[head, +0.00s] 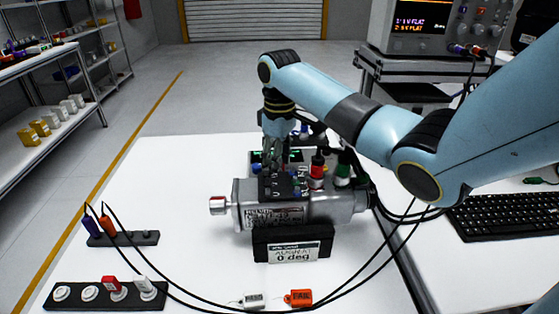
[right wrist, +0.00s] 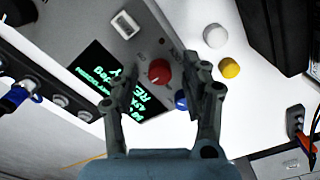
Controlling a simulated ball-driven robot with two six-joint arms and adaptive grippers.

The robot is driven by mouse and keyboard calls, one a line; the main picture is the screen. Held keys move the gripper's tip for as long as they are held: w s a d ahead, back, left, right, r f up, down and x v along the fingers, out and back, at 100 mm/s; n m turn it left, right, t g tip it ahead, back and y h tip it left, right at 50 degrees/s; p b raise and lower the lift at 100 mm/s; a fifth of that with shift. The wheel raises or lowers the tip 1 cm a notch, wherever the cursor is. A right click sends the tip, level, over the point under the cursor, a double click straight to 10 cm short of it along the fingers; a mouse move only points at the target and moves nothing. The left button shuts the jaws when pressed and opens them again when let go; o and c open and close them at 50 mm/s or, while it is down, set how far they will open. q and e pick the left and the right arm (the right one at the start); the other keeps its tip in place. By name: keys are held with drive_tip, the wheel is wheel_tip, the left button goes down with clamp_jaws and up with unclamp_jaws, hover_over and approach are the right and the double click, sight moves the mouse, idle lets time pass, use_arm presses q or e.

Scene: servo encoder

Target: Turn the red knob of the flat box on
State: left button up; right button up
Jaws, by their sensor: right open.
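The flat box (right wrist: 85,38) is grey, with a dark screen of green text (right wrist: 110,90), a red knob (right wrist: 159,71), a blue knob (right wrist: 181,100) and a white rectangular part (right wrist: 125,24) on its face. In the head view the box is mostly hidden behind the grey servo unit; its green-lit screen (head: 262,156) shows in part. My right gripper (right wrist: 163,76) is open and points down at the face, its two fingertips on either side of the red knob. I see no clear contact with the knob. In the head view this gripper (head: 272,158) is partly hidden.
Black cables run over the white table. The keyboard (head: 505,222) is at right.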

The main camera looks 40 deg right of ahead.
drive_tip(key=shift+c, duration=0.2)
clamp_jaws()
